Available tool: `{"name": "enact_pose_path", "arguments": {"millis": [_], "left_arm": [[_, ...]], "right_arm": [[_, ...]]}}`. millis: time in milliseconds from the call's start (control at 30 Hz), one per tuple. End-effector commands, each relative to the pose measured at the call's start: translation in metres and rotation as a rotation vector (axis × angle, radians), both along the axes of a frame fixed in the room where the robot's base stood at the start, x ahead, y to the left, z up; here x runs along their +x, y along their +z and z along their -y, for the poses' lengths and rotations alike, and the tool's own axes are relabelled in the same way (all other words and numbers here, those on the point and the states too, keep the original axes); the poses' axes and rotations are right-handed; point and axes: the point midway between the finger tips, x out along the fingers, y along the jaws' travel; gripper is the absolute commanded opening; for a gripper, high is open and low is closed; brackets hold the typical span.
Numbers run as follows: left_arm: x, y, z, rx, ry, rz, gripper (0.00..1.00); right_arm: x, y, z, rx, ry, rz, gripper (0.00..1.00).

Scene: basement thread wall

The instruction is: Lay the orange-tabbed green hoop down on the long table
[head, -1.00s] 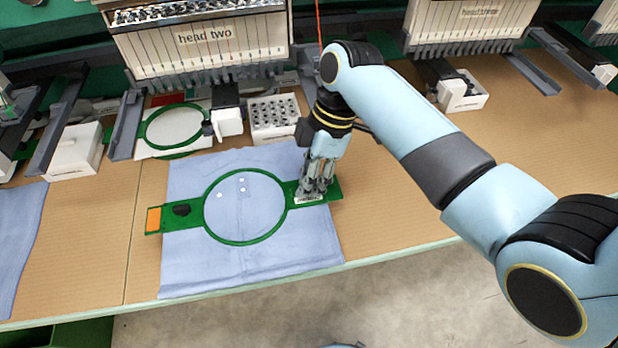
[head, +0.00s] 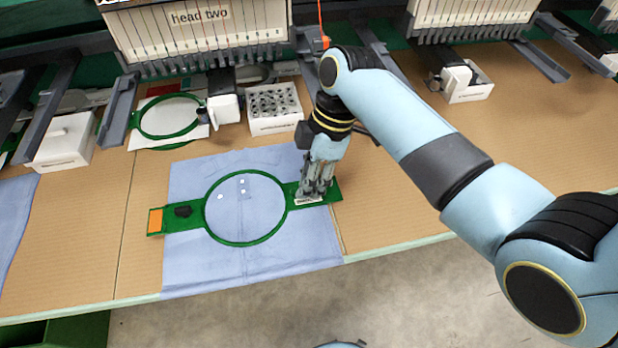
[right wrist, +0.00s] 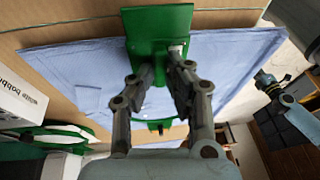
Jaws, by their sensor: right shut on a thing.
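The green hoop (head: 209,222) has a round ring and flat end arms, with an orange tab (head: 155,220) at its left end. Blue cloth (head: 205,270) with white dots spans the ring and spreads around it. My right gripper (head: 312,197) is shut on the hoop's right end arm, and the right wrist view shows its fingers (right wrist: 162,75) on this green arm (right wrist: 158,25). The hoop appears level over the long table (head: 400,215); I cannot tell if it touches. A part of mine (right wrist: 280,90), perhaps the left gripper, shows small in the wrist view.
Behind the hoop are a white box of bobbins (head: 274,127), another green hoop (head: 140,120) and the "head two" machine (head: 200,40). A white box (head: 62,148) stands at left. Another blue cloth (head: 15,215) lies at the left edge. Bare tabletop shows at right.

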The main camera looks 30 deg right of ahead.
Motion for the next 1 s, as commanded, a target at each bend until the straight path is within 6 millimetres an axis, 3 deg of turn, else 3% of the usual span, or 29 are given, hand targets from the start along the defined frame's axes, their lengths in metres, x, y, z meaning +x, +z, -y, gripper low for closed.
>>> {"name": "enact_pose_path", "arguments": {"millis": [67, 100, 267, 600, 1000], "left_arm": [[0.001, 0.000, 0.000, 0.000, 0.000, 0.001, 0.00], [0.001, 0.000, 0.000, 0.000, 0.000, 0.001, 0.00], [0.002, 0.000, 0.000, 0.000, 0.000, 0.003, 0.00], [0.004, 0.000, -0.003, 0.004, -0.001, 0.007, 0.00], [0.003, 0.000, -0.001, 0.001, 0.000, 0.005, 0.00]], "right_arm": [[0.000, -0.001, 0.000, 0.001, 0.000, 0.000, 0.00], [0.000, -0.001, 0.000, 0.001, 0.001, 0.001, 0.19], [0.000, -0.001, 0.000, 0.001, 0.000, 0.000, 0.40], [0.000, 0.002, 0.002, -0.001, 0.000, 0.002, 0.41], [0.003, 0.061, 0.021, -0.001, 0.000, 0.003, 0.41]]}}
